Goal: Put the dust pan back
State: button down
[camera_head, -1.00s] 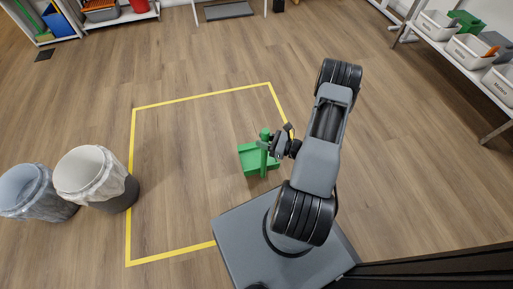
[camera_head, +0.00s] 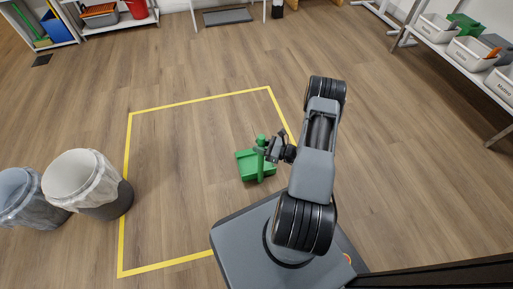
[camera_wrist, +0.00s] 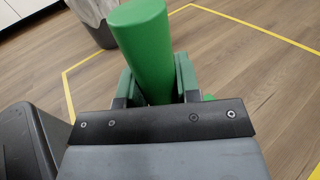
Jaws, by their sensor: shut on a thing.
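The green dust pan (camera_head: 251,168) is in the head view, within the yellow floor outline, just left of my arm. Its green handle stands about upright, and the handle's top fills the middle of the wrist view (camera_wrist: 147,48). My gripper (camera_head: 266,152) is shut on the handle, with a finger on each side of it. It also shows in the wrist view (camera_wrist: 157,88). The lower handle and most of the pan are hidden in the wrist view. I cannot tell whether the pan touches the floor.
Two lined bins, a white-topped one (camera_head: 90,184) and a bluish one (camera_head: 32,199), stand at the left. A yellow line (camera_head: 126,190) marks a floor area, mostly clear inside. A shelf with grey containers (camera_head: 468,52) is at upper right. More shelving (camera_head: 100,28) stands at the back left.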

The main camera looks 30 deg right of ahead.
jog(key=c, duration=0.8)
grip_release()
jog(key=shift+f, duration=0.1)
